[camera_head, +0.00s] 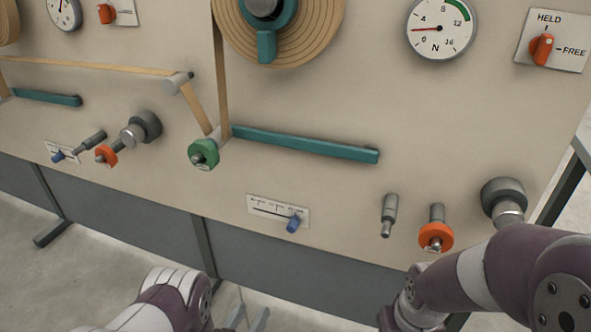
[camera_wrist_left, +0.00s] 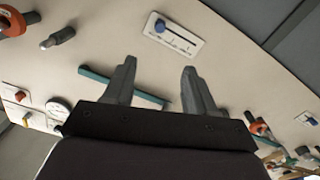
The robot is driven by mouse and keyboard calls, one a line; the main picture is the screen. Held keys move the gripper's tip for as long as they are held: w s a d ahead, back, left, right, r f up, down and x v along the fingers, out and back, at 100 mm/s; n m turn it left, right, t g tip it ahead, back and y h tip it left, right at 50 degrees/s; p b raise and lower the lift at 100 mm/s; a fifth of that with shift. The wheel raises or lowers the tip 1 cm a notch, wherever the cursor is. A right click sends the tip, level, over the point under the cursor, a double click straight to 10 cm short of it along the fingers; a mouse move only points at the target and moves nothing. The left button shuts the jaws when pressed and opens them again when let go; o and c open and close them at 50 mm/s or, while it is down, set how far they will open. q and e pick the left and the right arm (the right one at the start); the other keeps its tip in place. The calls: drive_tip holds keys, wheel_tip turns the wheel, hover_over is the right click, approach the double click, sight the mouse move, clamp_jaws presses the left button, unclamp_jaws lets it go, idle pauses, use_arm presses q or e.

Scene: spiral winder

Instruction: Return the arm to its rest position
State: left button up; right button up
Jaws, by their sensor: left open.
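My left arm comes in at the bottom of the head view. Its gripper (camera_head: 250,318) shows as two grey fingers at the lower edge, in front of the machine's lower dark panels. In the left wrist view the left gripper's fingers (camera_wrist_left: 157,65) stand wide apart with nothing held between them. The beige machine panel (camera_wrist_left: 110,45) lies beyond them, apart from the fingertips as far as I can tell. My right arm crosses the lower right corner of the head view. Its gripper is out of the picture.
The panel carries a slider with a blue knob (camera_head: 292,224), a teal bar (camera_head: 305,144), a green roller (camera_head: 203,153), a grey peg (camera_head: 389,215) and an orange knob (camera_head: 436,236). A tape reel (camera_head: 318,38) and a dial (camera_head: 440,28) are higher up. Bare floor shows lower left.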

use_arm(q)
drive_tip(key=s+a+f+m+g+y, duration=0.1)
drive_tip(key=s+a+f+g+y, duration=0.1)
drive_tip(key=f+g, duration=0.3)
drive_tip(key=s+a+f+g+y, duration=0.1)
drive_tip(key=s+f+g+y, duration=0.15)
drive_tip(key=f+g, duration=0.35)
drive_tip(key=s+a+r+n+g+y, duration=0.1)
drive_tip(key=s+a+r+g, duration=0.2)
drive_tip(key=r, duration=0.5)
drive_tip(key=s+a+r+g+y, duration=0.1)
drive_tip(key=s+r+g, duration=0.3)
drive_tip(key=s+r, duration=0.3)
drive_tip(key=w+r+t+p, duration=0.1)
drive_tip(key=w+r+p, duration=0.1)
drive_tip(key=r+p, duration=1.6)
drive_tip(key=w+r+t+p, duration=0.1)
drive_tip(key=w+r+p, duration=0.1)
drive_tip(key=r+p, duration=1.5)
wheel_tip(320, 180, up, 8)
drive_tip(key=shift+a+f+t+p, duration=0.25)
drive_tip(key=shift+a+t+p, duration=0.05)
drive_tip(key=shift+a+p, duration=0.1)
use_arm(e)
wheel_tip(320, 180, up, 36)
drive_tip(key=shift+w+d+f, duration=0.15)
drive_tip(key=shift+w+f, duration=0.05)
drive_tip(key=shift+w, duration=0.15)
